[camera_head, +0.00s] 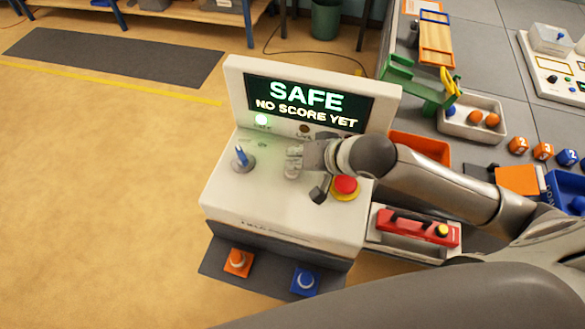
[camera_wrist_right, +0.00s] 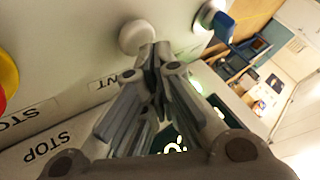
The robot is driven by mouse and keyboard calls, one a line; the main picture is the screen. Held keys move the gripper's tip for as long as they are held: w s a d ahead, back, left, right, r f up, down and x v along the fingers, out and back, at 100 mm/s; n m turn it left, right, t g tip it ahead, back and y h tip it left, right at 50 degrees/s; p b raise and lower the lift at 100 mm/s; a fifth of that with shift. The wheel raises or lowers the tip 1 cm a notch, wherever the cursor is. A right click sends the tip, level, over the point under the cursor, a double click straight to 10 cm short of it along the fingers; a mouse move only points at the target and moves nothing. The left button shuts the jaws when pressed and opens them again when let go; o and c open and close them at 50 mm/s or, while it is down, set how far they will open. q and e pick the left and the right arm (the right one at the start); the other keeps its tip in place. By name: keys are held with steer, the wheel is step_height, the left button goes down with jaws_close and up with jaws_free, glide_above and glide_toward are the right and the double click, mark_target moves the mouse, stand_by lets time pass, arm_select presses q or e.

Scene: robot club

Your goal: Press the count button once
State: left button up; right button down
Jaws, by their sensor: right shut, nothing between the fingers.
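The white control console (camera_head: 225,195) stands in the middle of the head view, with a tilted screen (camera_head: 308,102) that reads "SAFE" in green above a smaller white line. In the right wrist view a round white button (camera_wrist_right: 136,37) sits on the panel, beside a label partly showing "NT". My right gripper (camera_head: 292,162) is over the middle of the panel. In the right wrist view its shut, empty fingertips (camera_wrist_right: 156,52) are right beside the button; I cannot tell whether they touch it. My left gripper is not in view.
A blue-tipped lever (camera_head: 242,157) stands left of my gripper, and a red stop button (camera_head: 345,185) on yellow lies to its right. A green lamp (camera_head: 261,120) is lit below the screen. Orange (camera_head: 238,261) and blue (camera_head: 305,281) pedals lie at the console's foot.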

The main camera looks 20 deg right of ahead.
steer(key=shift+f, duration=0.5)
stand_by(0.5)
steer(key=shift+r, duration=0.1)
steer(key=shift+r+p, duration=0.85)
steer(key=shift+p, duration=0.35)
step_height(320, 180, up, 5)
steer(key=p, duration=0.6)
steer(key=shift+r, duration=0.1)
stand_by(0.3)
